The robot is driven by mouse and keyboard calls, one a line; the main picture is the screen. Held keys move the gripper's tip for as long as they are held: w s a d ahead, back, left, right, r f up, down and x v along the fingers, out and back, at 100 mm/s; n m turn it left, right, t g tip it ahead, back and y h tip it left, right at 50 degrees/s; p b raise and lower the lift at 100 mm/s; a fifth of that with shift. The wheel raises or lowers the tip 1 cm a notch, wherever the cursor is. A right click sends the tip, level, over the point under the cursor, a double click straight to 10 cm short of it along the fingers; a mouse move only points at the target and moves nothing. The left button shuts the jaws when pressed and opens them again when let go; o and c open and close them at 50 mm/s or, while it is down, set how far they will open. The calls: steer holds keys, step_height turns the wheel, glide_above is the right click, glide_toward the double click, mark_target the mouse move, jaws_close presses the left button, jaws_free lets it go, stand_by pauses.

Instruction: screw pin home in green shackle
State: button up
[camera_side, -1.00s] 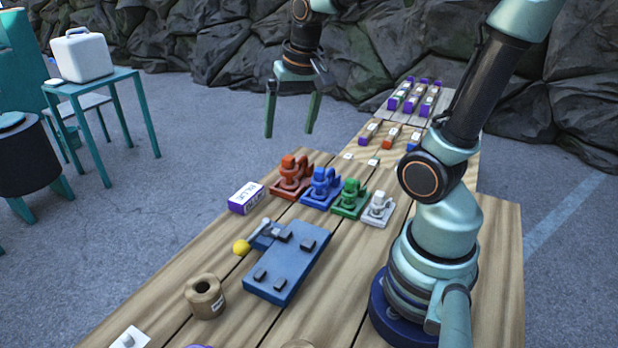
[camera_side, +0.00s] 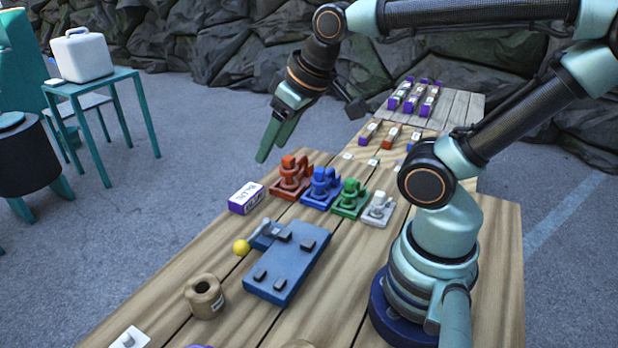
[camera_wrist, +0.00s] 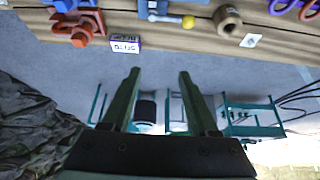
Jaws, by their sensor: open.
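The green shackle (camera_side: 350,197) stands on its green base between the blue shackle (camera_side: 322,187) and a small white-grey shackle (camera_side: 379,208). I cannot make out its pin's depth at this size. My gripper (camera_side: 268,157) hangs in the air beyond the table's left edge, left of the red shackle (camera_side: 292,176) and well apart from the green one. In the wrist view my gripper (camera_wrist: 158,78) is open and empty, its two fingers spread. That view shows the red shackle (camera_wrist: 80,28) and part of the blue shackle (camera_wrist: 68,4); the green shackle is not seen there.
A purple-and-white labelled box (camera_side: 246,198) sits at the table edge by the red shackle. A blue plate fixture (camera_side: 290,262) with a yellow-knobbed lever (camera_side: 241,247) and a brown spool (camera_side: 205,297) stand nearer. Small coloured blocks (camera_side: 391,136) lie farther back.

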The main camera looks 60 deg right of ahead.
steer(key=s+d+f+m+g, duration=0.2)
steer(key=d+f+m, duration=0.1)
steer(key=d+m, duration=0.3)
steer(key=s+d+f+m+g, duration=0.1)
steer(key=s+d+f+m, duration=0.1)
steer(key=d+m, duration=0.3)
steer(key=s+d+f+m+g, duration=0.2)
steer(key=d+f+m, duration=0.2)
steer(key=d, duration=0.6)
steer(key=shift+f+m+g, duration=0.3)
steer(key=shift+m, duration=1)
steer(key=shift+s+d+f, duration=0.15)
steer(key=shift+f, duration=1.75)
steer(key=n, duration=3.5)
steer(key=shift+n, duration=0.4)
steer(key=shift+f, duration=0.15)
